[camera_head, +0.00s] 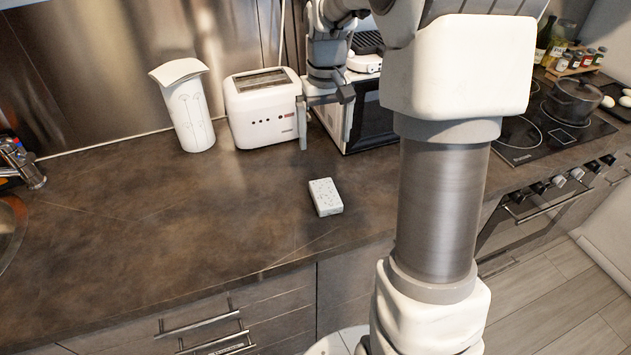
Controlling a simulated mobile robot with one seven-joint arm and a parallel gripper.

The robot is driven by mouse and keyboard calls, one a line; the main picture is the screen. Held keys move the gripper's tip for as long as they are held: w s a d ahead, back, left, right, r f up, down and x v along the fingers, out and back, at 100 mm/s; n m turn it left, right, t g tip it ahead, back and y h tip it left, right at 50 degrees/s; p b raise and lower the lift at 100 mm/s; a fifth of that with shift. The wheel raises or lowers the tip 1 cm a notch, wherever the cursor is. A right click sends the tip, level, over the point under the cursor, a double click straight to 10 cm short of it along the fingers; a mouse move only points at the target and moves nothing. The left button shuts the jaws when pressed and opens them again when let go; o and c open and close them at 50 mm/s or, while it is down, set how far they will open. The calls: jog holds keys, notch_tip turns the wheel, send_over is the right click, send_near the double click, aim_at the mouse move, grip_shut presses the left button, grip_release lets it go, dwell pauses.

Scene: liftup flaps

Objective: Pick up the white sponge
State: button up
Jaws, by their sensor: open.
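The white sponge (325,197) lies flat on the brown countertop (190,225), a little back from its front edge. It is a small speckled block with nothing touching it. My gripper (325,125) is above the back part of the counter, beyond the sponge, in front of the toaster and microwave. Its fingers point down and stand apart, with nothing visible between them.
A white toaster (264,107) and a white paper-towel-like container (186,105) stand at the back wall. A microwave (368,120) is behind my gripper. A sink and faucet (20,163) are at left, a stove with a pot (572,100) at right. The counter around the sponge is clear.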

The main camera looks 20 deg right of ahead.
jog(key=b, duration=0.1)
send_over(325, 192)
notch_tip(325, 192, down, 12)
jog(key=shift+a+r, duration=0.15)
jog(key=shift+r, duration=0.1)
jog(key=shift+d+f+b, duration=0.2)
jog(key=shift+f+b, duration=0.15)
jog(key=shift+f, duration=2.3)
jog(key=c, duration=1.4)
jog(key=shift+w+r+p, duration=0.15)
jog(key=shift+r+p, duration=0.15)
jog(key=shift+r, duration=1.9)
jog(key=s+d+r, duration=0.6)
jog(key=s+d, duration=0.2)
jog(key=shift+d+r, duration=0.3)
jog(key=shift+r, duration=0.05)
